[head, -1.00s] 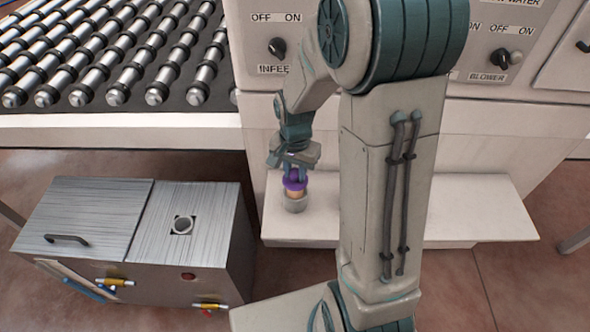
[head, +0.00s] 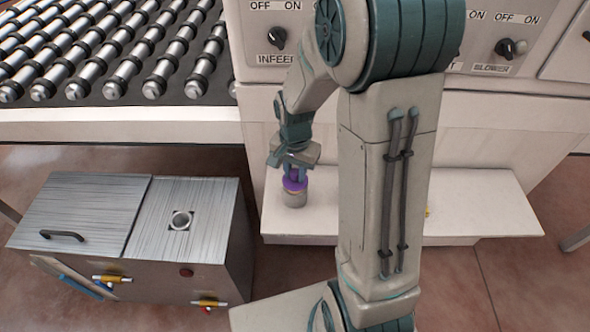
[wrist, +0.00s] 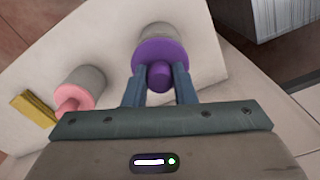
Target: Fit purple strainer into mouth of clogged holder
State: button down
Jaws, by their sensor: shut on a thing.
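The purple strainer (head: 294,186) has a wide round flange and a knob on top. My gripper (head: 294,172) is shut on the knob, with a finger on each side of it in the wrist view (wrist: 160,74). The flange (wrist: 158,53) is at the mouth of a grey cylindrical holder (head: 294,200), which also shows in the wrist view (wrist: 154,30). The holder stands upright on the pale shelf. The flange covers the mouth, so the inside is hidden. I cannot tell whether the flange rests fully on the rim.
A pink-capped grey cylinder (wrist: 86,82) and a yellow block (wrist: 33,108) lie on the shelf (head: 475,208) beside the holder. A metal tank (head: 185,240) with a round socket (head: 181,220) stands at the left. The roller conveyor (head: 110,50) is above it.

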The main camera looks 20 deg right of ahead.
jog(key=shift+f+b, duration=0.85)
jog(key=shift+f, duration=0.3)
jog(key=c, duration=1.1)
grip_release()
jog(key=shift+r, duration=0.1)
jog(key=shift+r, duration=0.1)
notch_tip(320, 180, up, 14)
jog(key=shift+f+p, duration=0.2)
jog(key=shift+p, duration=0.4)
jog(key=shift+r, duration=0.1)
jog(key=s+r+n+t+p, duration=0.1)
jog(key=s+r+n, duration=0.1)
jog(key=s, duration=0.2)
jog(key=s+r+n+t+p, duration=0.1)
jog(key=s+r+n, duration=0.1)
jog(key=s, duration=0.3)
jog(key=s+r+n+p, duration=0.1)
jog(key=s+r+n, duration=0.1)
jog(key=s+n, duration=0.2)
jog(key=shift+s+t, duration=0.35)
jog(key=shift+t, duration=0.05)
